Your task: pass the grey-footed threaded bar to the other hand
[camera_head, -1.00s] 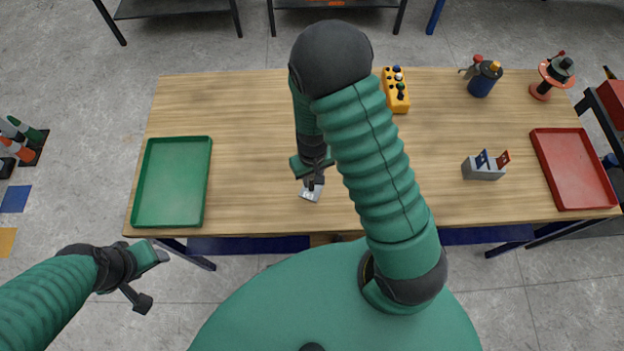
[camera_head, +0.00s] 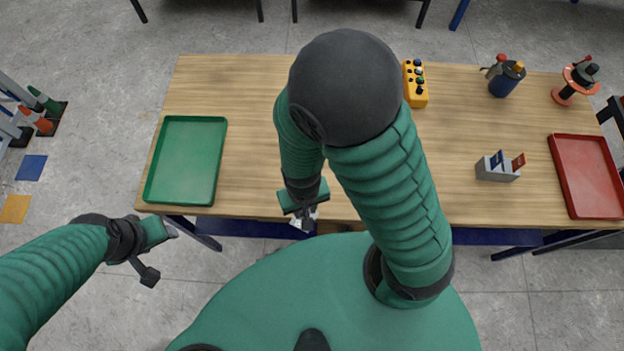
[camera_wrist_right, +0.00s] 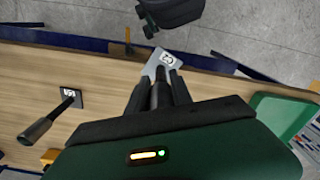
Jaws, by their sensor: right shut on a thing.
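My right gripper (camera_head: 303,208) is shut on the grey-footed threaded bar. In the head view the bar's light grey foot plate (camera_head: 304,219) shows just below the fingers, over the table's front edge; most of the bar is hidden by the hand. In the right wrist view the dark bar sits between the fingers (camera_wrist_right: 160,92), with the marked grey foot (camera_wrist_right: 166,62) beyond their tips. My left gripper (camera_head: 160,255) is open and empty, off the table's front edge, left of and apart from the bar.
The wooden table (camera_head: 250,130) holds a green tray (camera_head: 187,160), a yellow button box (camera_head: 415,83), a grey holder (camera_head: 497,171) and a red tray (camera_head: 588,176). Another bar with a black foot (camera_wrist_right: 70,98) shows in the wrist view; my right arm hides it in the head view.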

